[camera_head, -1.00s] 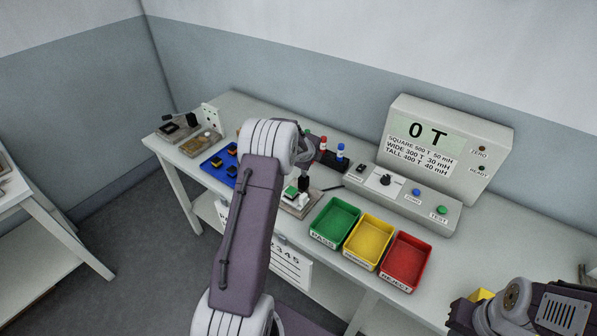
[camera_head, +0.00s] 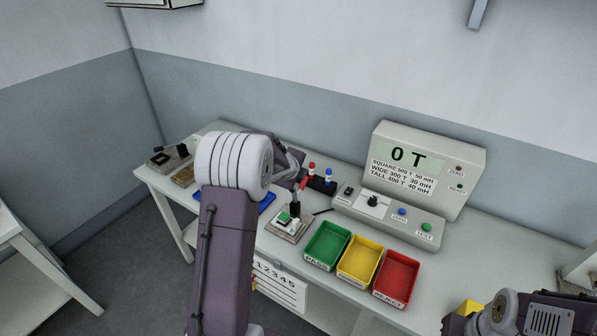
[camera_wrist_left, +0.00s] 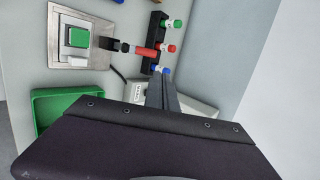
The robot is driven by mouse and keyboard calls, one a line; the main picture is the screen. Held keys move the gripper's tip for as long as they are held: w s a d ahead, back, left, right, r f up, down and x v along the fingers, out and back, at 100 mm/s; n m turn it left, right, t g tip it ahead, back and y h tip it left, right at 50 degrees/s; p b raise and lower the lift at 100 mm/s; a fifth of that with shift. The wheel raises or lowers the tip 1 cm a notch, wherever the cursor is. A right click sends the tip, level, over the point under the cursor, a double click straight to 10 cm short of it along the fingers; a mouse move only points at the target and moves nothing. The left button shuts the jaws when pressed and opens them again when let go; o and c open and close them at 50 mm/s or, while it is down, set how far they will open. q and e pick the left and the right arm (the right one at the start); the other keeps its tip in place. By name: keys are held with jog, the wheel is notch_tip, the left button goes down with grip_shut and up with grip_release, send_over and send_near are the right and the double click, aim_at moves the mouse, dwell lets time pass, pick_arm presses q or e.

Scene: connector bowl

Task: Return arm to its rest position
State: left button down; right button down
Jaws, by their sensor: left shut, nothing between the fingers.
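My left arm rises from the bottom of the head view, its pale elbow (camera_head: 232,165) in front of the bench's left part. Its far end points back to the right and hides the fingers there. In the left wrist view my left gripper (camera_wrist_left: 164,88) is shut and empty, above the bench near the probe rack. My right arm (camera_head: 515,315) shows at the bottom right corner; its fingers are not seen.
A clamp fixture with a green button (camera_head: 285,217) stands beside the probe rack (camera_head: 322,184). Green (camera_head: 309,257), yellow (camera_head: 342,270) and red (camera_head: 378,293) trays line the front. The tester (camera_head: 462,215) reads 0 T. A blue tray (camera_head: 266,201) is mostly hidden.

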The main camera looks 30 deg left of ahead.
pick_arm(q)
jog(key=s+d+r+n+h, duration=0.1)
jog(key=s+d+r, duration=0.15)
jog(key=d, duration=0.25)
jog(key=s+d+r+n, duration=0.1)
jog(key=s+d, duration=0.2)
jog(key=d, duration=0.3)
jog(key=s+d+f+n+g, duration=0.1)
jog(key=s+f+n+g, duration=0.1)
jog(key=s+n, duration=0.3)
jog(key=s+d+f+n+g, duration=0.2)
jog(key=s+f+n, duration=0.3)
jog(key=s, duration=0.6)
jog(key=s+d+f+n+g+h, duration=0.1)
jog(key=s+f+n+g, duration=0.2)
jog(key=s+n, duration=0.3)
jog(key=s+g, duration=0.1)
jog(key=s, duration=0.1)
jog(key=shift+s+d+f+b, duration=0.2)
jog(key=shift+s+f+b, duration=0.1)
jog(key=shift+b, duration=0.1)
